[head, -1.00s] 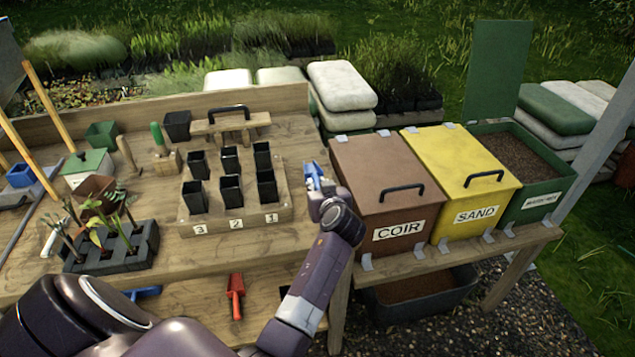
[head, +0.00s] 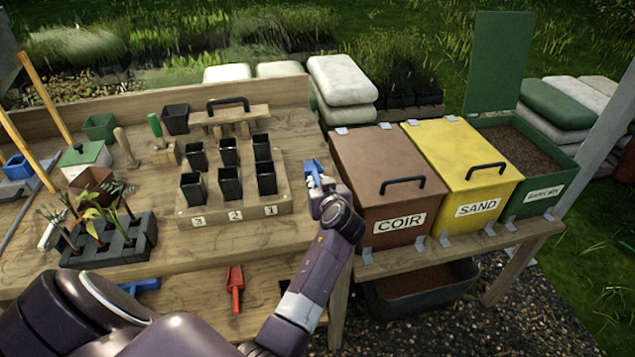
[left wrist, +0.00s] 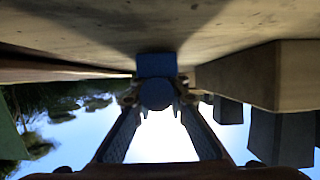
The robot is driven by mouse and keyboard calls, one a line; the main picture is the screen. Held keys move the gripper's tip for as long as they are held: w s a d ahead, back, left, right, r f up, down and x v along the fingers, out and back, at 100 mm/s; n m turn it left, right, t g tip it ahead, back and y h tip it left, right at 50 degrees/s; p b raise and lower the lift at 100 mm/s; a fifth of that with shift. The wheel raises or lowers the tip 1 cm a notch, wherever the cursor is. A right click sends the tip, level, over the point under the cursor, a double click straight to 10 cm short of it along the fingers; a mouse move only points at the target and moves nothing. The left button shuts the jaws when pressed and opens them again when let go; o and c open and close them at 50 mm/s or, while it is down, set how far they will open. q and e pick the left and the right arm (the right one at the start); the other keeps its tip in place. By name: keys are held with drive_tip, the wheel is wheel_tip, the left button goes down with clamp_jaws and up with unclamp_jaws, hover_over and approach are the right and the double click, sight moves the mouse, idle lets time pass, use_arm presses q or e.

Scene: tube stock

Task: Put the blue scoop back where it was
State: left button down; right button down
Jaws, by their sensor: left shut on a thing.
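The blue scoop (head: 314,169) is at the right end of the bench top, between the pot tray and the COIR bin. My left gripper (head: 318,184) is shut on it. In the left wrist view the blue scoop (left wrist: 156,66) sits between the two fingertips (left wrist: 157,98), close against the wooden surface; I cannot tell whether it touches. My left forearm hides part of the bench's front right. My right gripper is not in view.
A wooden tray (head: 190,221) with several black pots stands left of the scoop. The brown COIR bin (head: 385,165) is close on the right, beside the yellow SAND bin (head: 465,150). A red scoop (head: 235,289) and a blue-handled item (head: 142,286) lie lower, at the front.

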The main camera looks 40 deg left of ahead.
sight(318, 180)
use_arm(q)
drive_tip(key=shift+f, duration=0.2)
drive_tip(key=c, duration=1.8)
unclamp_jaws()
wheel_tip(318, 180, up, 10)
drive_tip(key=shift+r, duration=0.1)
